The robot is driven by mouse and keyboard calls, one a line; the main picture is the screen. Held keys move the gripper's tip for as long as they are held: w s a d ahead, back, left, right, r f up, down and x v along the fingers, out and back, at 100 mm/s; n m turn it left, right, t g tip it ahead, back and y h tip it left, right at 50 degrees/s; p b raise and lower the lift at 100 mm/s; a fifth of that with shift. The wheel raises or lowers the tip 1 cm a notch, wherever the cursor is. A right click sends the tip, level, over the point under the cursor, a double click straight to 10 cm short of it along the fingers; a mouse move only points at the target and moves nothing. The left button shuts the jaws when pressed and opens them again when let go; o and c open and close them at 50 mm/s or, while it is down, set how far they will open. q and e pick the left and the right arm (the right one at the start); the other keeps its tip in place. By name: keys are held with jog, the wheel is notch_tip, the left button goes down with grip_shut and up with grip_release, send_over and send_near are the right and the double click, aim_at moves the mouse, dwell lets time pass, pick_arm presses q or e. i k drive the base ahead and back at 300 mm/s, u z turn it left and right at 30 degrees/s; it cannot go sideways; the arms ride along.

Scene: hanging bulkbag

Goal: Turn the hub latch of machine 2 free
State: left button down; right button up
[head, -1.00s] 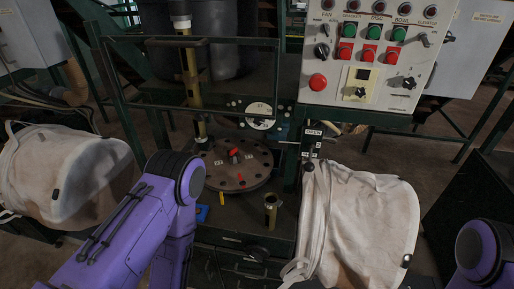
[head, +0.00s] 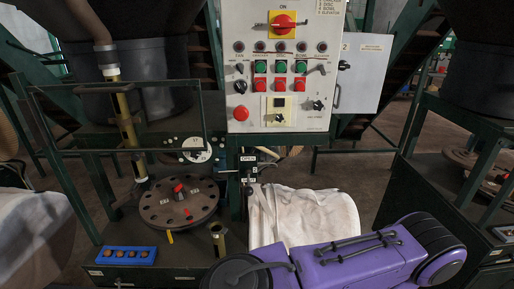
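The round brown disc (head: 158,208) sits on the green machine at left of centre, with holes around its rim. A panel to the right (head: 362,72) carries what looks like a "2". One of my purple arms crosses the lower right of the head view. Neither of my grippers shows, so I cannot see whether they are open or shut.
The control panel (head: 279,110) with a red rotary switch and coloured buttons stands behind. A guard frame (head: 118,151) rises over the disc. A brass tube (head: 218,238), a blue button box (head: 126,255) and a white bag (head: 300,215) are near. Another machine (head: 440,190) stands at right.

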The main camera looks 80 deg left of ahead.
aim_at(179, 186)
jog(key=z, duration=0.35)
jog(key=k, duration=2.5)
jog(key=u, duration=1.25)
